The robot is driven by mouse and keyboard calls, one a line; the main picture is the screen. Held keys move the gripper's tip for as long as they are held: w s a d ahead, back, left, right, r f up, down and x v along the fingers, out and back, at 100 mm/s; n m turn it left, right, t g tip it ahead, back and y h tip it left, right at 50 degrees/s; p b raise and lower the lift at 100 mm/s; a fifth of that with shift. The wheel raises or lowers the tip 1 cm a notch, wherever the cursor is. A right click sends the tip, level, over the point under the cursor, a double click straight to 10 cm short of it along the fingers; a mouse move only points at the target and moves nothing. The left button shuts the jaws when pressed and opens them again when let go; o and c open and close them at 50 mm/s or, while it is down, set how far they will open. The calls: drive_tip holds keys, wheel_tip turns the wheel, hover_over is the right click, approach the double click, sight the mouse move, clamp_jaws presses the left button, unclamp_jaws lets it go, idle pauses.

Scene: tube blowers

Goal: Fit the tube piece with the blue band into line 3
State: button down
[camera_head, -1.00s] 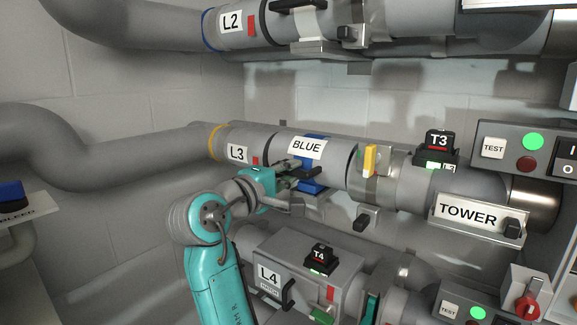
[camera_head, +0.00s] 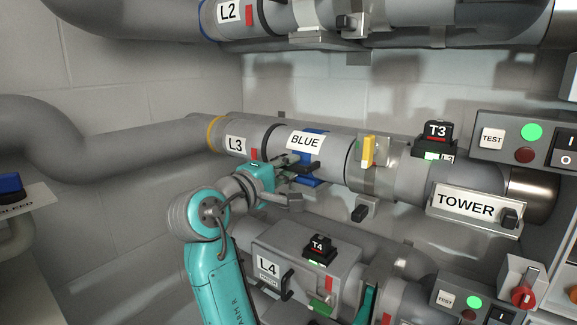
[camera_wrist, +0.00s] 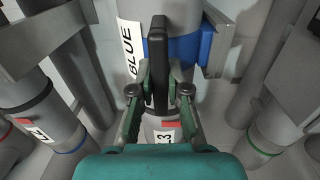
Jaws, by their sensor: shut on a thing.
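The tube piece with the blue band (camera_head: 330,152) is grey with a white BLUE label and lies in line with the pipe of line 3. Its left end meets the pipe labelled L3 (camera_head: 236,146); its right end meets a metal collar (camera_head: 377,170) with a yellow lever (camera_head: 367,151). I cannot tell how tightly the ends join. My gripper (camera_head: 291,168) is shut on the piece's dark handle. In the wrist view my gripper (camera_wrist: 159,95) has its fingers either side of that handle, with the blue band (camera_wrist: 195,45) behind.
The L2 line (camera_head: 295,20) runs above. A small metal bracket with a black knob (camera_head: 361,212) hangs under line 3. A TOWER box (camera_head: 477,207) and a TEST panel (camera_head: 525,143) stand at the right.

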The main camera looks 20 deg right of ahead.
drive_tip(key=c, duration=1.1)
unclamp_jaws()
drive_tip(key=shift+o, duration=0.2)
drive_tip(key=shift+f, duration=0.1)
drive_tip(key=v, duration=1.2)
